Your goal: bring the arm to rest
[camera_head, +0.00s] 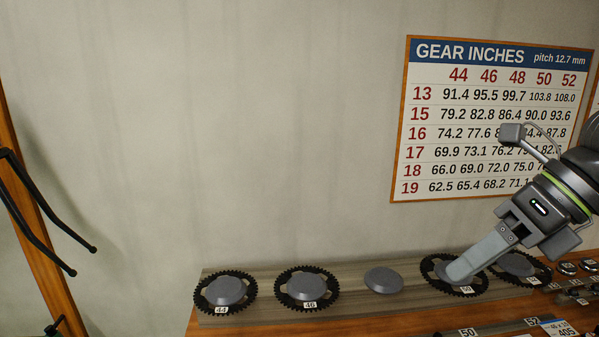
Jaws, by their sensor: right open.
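My right gripper (460,269) comes in from the right and points down and left. It is open, and its fingertip end is over the chainring labelled 50 (438,284), hiding part of it. I see no object between the fingers. I cannot tell whether the fingers touch the chainring or its hub. My left gripper is not in view.
A wooden shelf (350,303) holds toothed chainrings labelled 44 (225,290) and 46 (306,287), a bare grey disc (384,280) and another chainring (516,264). Small parts (567,268) lie at right. A gear chart (430,120) hangs behind. Black hooks (45,215) stick out at left.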

